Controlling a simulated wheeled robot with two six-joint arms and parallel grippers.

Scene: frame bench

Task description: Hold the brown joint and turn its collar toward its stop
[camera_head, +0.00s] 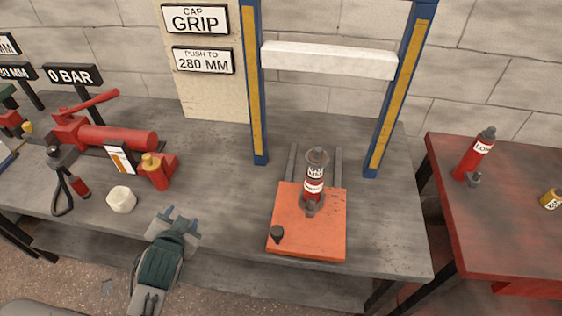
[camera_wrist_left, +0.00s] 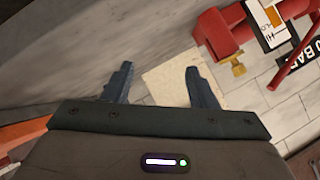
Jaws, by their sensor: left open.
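No clearly brown joint stands out. The nearest match is a small brass-coloured fitting (camera_head: 151,163) on a red block at the near end of the red pump (camera_head: 118,137). The fitting also shows in the left wrist view (camera_wrist_left: 236,67), where I cannot make out a separate collar or stop. My left gripper (camera_head: 180,216) is open and empty, near the front edge of the grey bench. It is apart from the fitting, in front of it and slightly right. Both its fingers show in the left wrist view (camera_wrist_left: 160,70) with nothing between them. My right gripper is not in view.
A white rounded object (camera_head: 121,201) lies left of my left gripper. An orange plate (camera_head: 333,243) carries a red cylinder (camera_head: 314,172) near a blue press frame (camera_head: 259,120). A red table (camera_head: 500,235) stands at right. The bench between pump and plate is clear.

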